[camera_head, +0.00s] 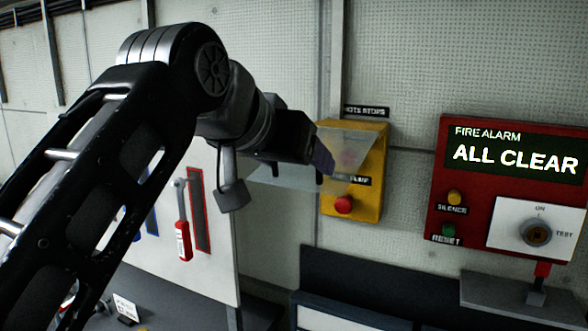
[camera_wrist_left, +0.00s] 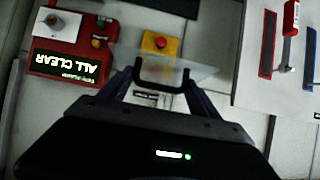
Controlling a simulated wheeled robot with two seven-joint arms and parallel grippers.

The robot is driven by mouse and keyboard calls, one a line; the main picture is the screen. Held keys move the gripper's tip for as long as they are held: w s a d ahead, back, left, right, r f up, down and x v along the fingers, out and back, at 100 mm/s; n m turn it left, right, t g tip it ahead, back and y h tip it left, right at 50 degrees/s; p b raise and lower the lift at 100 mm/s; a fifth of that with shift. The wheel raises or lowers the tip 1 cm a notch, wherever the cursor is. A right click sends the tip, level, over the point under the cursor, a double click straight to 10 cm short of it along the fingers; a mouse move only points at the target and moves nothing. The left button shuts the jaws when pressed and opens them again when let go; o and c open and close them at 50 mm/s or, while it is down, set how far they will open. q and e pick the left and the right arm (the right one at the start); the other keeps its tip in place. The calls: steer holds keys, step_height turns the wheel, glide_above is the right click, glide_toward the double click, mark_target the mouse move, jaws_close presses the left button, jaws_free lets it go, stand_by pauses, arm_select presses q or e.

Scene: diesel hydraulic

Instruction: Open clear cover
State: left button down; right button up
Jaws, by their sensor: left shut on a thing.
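A yellow box (camera_head: 368,205) labelled for remote stops is mounted on the wall, with a red button (camera_head: 343,204) low on its front. A clear cover (camera_head: 354,150) stands out from the box, tilted toward my arm. My left gripper (camera_head: 322,168) is shut on the cover's outer part, in front of the box. In the left wrist view, the clear cover (camera_wrist_left: 203,74) spreads to both sides of the left gripper (camera_wrist_left: 164,78). The red button (camera_wrist_left: 161,42) shows beyond it, uncovered from that side. The fingers' exact contact is partly hidden. My right gripper is out of view.
A red fire alarm panel (camera_head: 440,160) reading ALL CLEAR is on the wall to the right. A white board (camera_head: 215,250) with a red-handled tool (camera_head: 183,240) stands left of the box. A dark ledge (camera_head: 365,275) runs below.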

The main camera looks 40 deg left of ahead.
arm_select(q)
steer(key=shift+r, duration=0.1)
stand_by(0.3)
steer(key=c, duration=0.5)
jaws_free()
steer(key=shift+o, duration=0.4)
steer(key=shift+w+a, duration=0.1)
steer(key=shift+w, duration=0.2)
steer(key=v, duration=0.8)
steer(key=shift+w, duration=0.1)
